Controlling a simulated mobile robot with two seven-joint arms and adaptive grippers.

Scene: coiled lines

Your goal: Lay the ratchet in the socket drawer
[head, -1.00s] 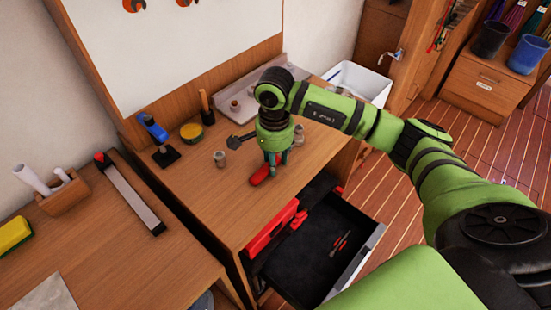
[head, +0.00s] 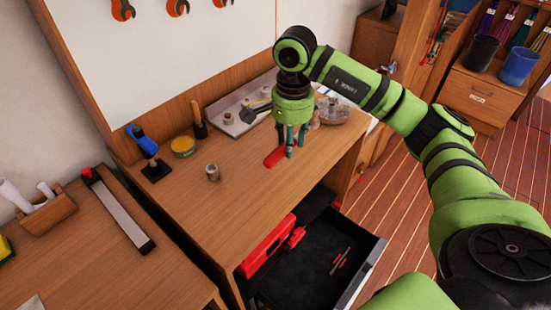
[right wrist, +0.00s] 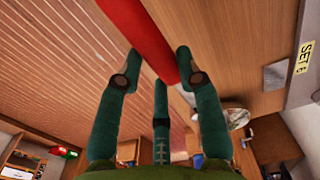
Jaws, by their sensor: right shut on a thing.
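My right gripper (head: 290,152) is shut on the red handle of the ratchet (head: 274,157) and appears to hold it above the workbench. In the right wrist view the red handle (right wrist: 140,35) passes between the fingertips (right wrist: 155,70), with a short bit of pale metal at its lower end. The rest of the ratchet's head is hidden by the fingers. The socket drawer (head: 367,271) is pulled out below the bench at the right, with a dark floor. My left gripper is not in view.
A small metal cylinder (head: 212,172), a blue-handled tool (head: 142,140) and a yellow tin (head: 183,146) stand on the bench. The front bench top is clear.

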